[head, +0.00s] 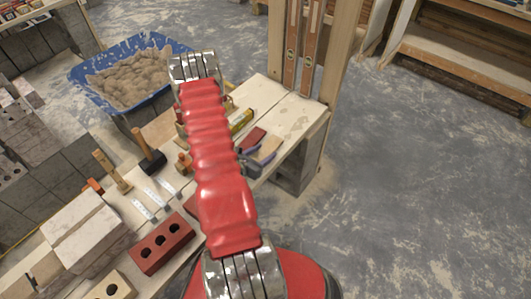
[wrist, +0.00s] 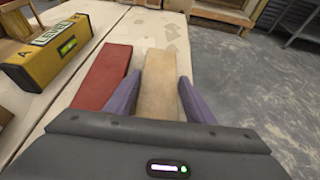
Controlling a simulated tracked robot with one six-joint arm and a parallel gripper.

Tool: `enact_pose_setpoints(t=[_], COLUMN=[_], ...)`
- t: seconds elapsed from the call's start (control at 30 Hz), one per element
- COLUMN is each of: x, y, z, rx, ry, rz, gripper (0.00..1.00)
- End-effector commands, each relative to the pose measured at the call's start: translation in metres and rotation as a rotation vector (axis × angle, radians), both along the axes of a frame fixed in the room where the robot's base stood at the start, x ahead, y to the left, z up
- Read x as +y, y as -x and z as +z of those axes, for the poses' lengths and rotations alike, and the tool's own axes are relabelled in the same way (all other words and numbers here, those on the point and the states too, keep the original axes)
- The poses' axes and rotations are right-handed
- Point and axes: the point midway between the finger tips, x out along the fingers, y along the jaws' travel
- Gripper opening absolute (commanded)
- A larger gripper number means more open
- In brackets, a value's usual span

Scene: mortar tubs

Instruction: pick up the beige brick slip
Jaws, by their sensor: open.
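The beige brick slip (wrist: 161,62) lies flat on the pale bench boards in the wrist view, its long side running away from me. My gripper (wrist: 160,80) is open, with one purple finger on each side of the slip's near part. Whether the fingers touch it I cannot tell. The slip's near end is hidden by my gripper body. In the head view the beige slip (head: 269,147) shows just beyond my gripper (head: 258,158), near the bench's right edge.
A red brick slip (wrist: 104,75) lies just left of the left finger. A yellow spirit level (wrist: 48,60) stands further left. A blue tub of mortar (head: 76,73) sits behind the bench. A hammer (head: 150,158) and a red holed brick (head: 162,246) lie nearer.

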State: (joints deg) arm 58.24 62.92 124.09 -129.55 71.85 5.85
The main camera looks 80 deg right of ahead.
Motion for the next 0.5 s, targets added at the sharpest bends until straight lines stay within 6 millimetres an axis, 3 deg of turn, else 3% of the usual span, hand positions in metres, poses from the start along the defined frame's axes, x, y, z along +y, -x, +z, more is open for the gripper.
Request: enact_pose_setpoints(t=[0.17, 0.5], x=[0.0001, 0.0002], y=[-0.0001, 0.0001], z=[0.0002, 0.0002], rx=[0.0, 0.0], ry=[0.0, 0.0], rz=[0.0, -0.001], gripper=[0.48, 0.25])
